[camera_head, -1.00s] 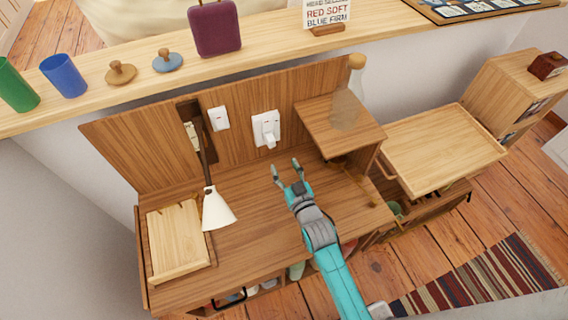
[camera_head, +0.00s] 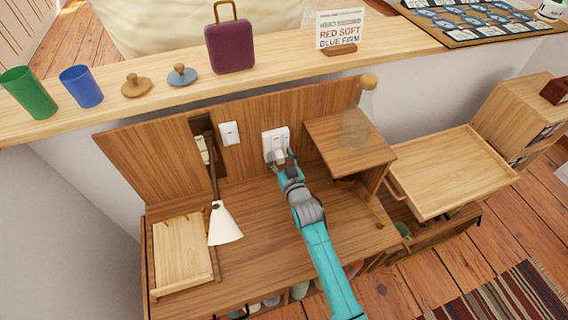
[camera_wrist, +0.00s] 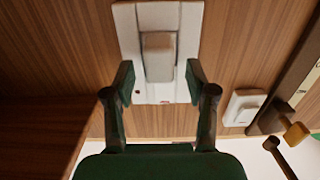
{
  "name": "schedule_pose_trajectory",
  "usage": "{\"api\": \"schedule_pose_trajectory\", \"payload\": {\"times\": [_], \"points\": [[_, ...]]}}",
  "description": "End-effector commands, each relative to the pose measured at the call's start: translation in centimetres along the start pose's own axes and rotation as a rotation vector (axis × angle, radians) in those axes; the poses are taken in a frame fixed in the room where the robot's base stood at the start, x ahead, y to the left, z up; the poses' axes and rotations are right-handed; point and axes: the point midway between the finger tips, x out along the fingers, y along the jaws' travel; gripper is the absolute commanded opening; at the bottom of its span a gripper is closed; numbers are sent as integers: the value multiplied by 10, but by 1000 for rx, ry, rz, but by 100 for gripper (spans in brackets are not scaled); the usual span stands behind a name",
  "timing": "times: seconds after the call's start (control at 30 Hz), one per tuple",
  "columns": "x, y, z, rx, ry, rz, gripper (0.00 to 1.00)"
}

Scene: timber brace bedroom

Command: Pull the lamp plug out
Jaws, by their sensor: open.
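The white lamp plug (camera_head: 280,156) sits in a white socket plate (camera_head: 269,138) on the wooden back panel. In the wrist view the plug (camera_wrist: 158,56) stands in the middle of the socket plate (camera_wrist: 128,22). My gripper (camera_head: 281,158) is open at the socket, and its fingers hide part of the plug in the head view. In the wrist view my gripper (camera_wrist: 160,84) has one finger on each side of the plug's lower part, with gaps between. The lamp has a white shade (camera_head: 223,224) on a dark arm at the left.
A white switch (camera_head: 229,133) is left of the socket; it also shows in the wrist view (camera_wrist: 244,107). A wooden box shelf (camera_head: 345,158) carrying a clear bottle (camera_head: 357,124) stands close on the right. A pale tray (camera_head: 181,254) lies at the left. The desk front is clear.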

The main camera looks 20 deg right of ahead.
Motion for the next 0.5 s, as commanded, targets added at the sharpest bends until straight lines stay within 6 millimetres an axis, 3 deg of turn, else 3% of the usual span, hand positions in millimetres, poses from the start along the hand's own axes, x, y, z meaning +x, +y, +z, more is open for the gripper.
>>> {"api": "schedule_pose_trajectory", "payload": {"times": [0.33, 0.37, 0.5], "points": [[4, 0, 0, 0, -1, 0, 56], [4, 0, 0, 0, -1, 0, 54], [4, 0, 0, 0, 0, 0, 19]]}}
